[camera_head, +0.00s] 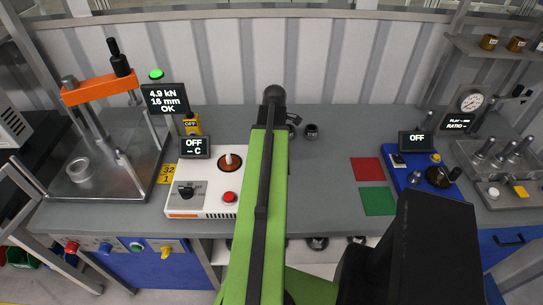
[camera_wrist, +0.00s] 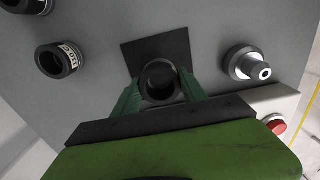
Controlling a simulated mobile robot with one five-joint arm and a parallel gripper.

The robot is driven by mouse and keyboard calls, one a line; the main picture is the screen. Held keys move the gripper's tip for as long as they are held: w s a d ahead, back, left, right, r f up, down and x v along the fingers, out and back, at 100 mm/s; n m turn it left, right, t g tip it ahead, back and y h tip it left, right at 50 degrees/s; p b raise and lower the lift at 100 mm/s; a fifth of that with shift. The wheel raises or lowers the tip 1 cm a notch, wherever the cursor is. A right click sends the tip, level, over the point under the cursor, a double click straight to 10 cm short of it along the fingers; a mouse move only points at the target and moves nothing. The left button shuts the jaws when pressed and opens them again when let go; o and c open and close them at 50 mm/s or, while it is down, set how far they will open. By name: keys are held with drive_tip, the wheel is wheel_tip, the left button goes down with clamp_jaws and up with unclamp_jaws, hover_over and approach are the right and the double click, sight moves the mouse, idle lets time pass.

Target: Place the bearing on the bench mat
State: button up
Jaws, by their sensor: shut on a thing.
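My gripper (camera_wrist: 160,88) has its green fingers on either side of a dark ring, the bearing (camera_wrist: 160,68), and is shut on it. The bearing is at the near side of a black square, the bench mat (camera_wrist: 132,47), in the wrist view. I cannot tell whether the bearing touches the mat or hangs just above it. In the head view my arm hides the gripper, the bearing and the mat.
Dark ring parts (camera_wrist: 57,62) (camera_head: 312,131) lie near the mat. A stepped metal part (camera_wrist: 245,64) stands on its other side. The white heater unit (camera_head: 205,185) with a red button is close. Red (camera_head: 367,169) and green (camera_head: 377,201) squares lie right.

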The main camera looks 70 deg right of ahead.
wheel_tip(320, 180, down, 3)
drive_tip(key=shift+f+b, duration=0.2)
drive_tip(key=shift+b, duration=0.9)
drive_tip(key=shift+r, duration=0.2)
drive_tip(key=shift+w+a, duration=0.1)
drive_tip(key=shift+w, duration=0.1)
drive_tip(key=shift+f, duration=0.15)
drive_tip(key=o, duration=1.3)
wheel_tip(320, 180, up, 12)
drive_tip(key=p, duration=1.2)
drive_tip(key=shift+r, duration=0.2)
